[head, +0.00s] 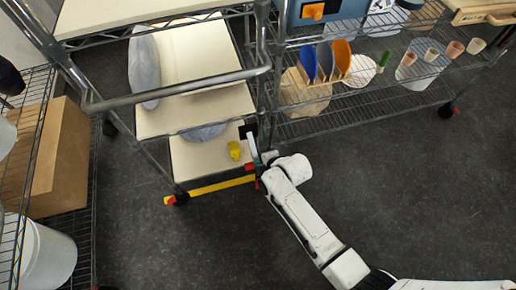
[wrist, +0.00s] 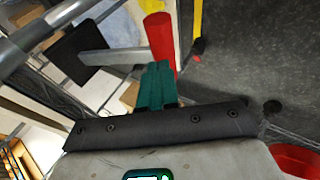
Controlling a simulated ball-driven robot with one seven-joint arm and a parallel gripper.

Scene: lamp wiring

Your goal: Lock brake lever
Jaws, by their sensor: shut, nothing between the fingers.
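The brake lever appears to be the grey bar (wrist: 113,58) running from a black block (wrist: 76,53) to a red cylinder (wrist: 160,45) in the wrist view. In the head view the pale bar (head: 253,146) stands at the cart's front right corner, below the black block (head: 247,131). My gripper (head: 262,159) is at this corner. Its green fingers (wrist: 156,84) are shut and empty, just beside the red cylinder; I cannot tell if they touch. The fingers hide part of the cylinder's near side.
A yellow bar (head: 220,187) with a red end (head: 170,199) lies low along the cart's front. A small yellow object (head: 234,150) sits on the cart's bottom shelf (head: 200,160). A wire rack (head: 350,118) stands close on the right. The dark floor (head: 170,250) in front is clear.

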